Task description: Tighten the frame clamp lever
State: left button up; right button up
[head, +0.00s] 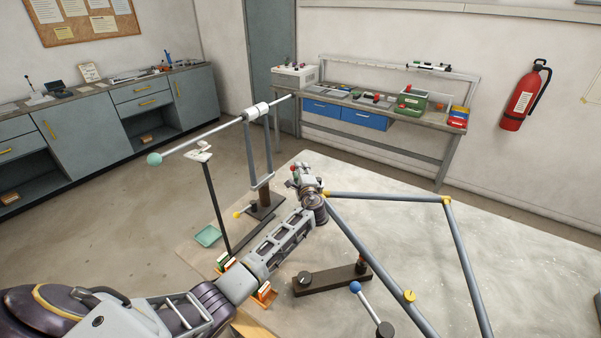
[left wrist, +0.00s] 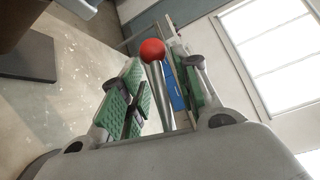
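In the left wrist view, a red ball knob (left wrist: 152,50) tops a grey lever rod (left wrist: 160,92). The rod stands between the two green-padded fingers of my left gripper (left wrist: 162,88), which are spread with space between them. Whether either pad touches the rod I cannot tell. In the head view, my left gripper (head: 308,180) is at the far end of my arm, near the left corner of a grey tube frame (head: 385,197). A small red spot shows beside it; the clamp itself is mostly hidden by my gripper. My right gripper is not in view.
A dark block (head: 330,280) and a blue-knobbed lever (head: 370,305) are on the pale table (head: 520,240). A stand with a teal-tipped rod (head: 205,136) rises left of my arm.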

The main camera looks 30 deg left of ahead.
pick_arm(q)
jog(key=shift+c, duration=0.4)
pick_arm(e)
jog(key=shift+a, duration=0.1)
pick_arm(q)
grip_shut()
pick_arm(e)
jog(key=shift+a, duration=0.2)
